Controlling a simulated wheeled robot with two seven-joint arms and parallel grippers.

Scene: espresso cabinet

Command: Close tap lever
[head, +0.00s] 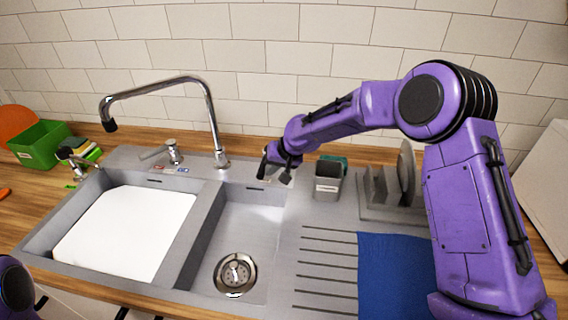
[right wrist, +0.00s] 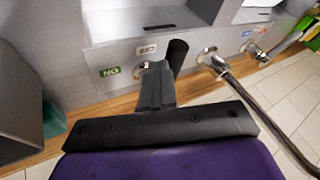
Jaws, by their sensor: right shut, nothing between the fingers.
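The tap (head: 207,110) is a chrome gooseneck with its spout swung left, its dark tip over the far side of the left basin. Its lever (head: 160,152) sits on a separate chrome base left of the tap foot, the handle pointing left. In the right wrist view the lever's base (right wrist: 258,52) shows small at the upper right, beyond the tap foot (right wrist: 207,56). My right gripper (head: 270,167) is shut and empty at the sink's back rim, right of the tap and apart from the lever. My left gripper is not in view.
A white board (head: 125,232) covers much of the left basin; the right basin (head: 248,225) is empty. A grey cup (head: 328,182) and a dish rack (head: 385,203) stand right of my gripper. A blue cloth (head: 395,275) lies on the drainer. A green box (head: 40,145) stands far left.

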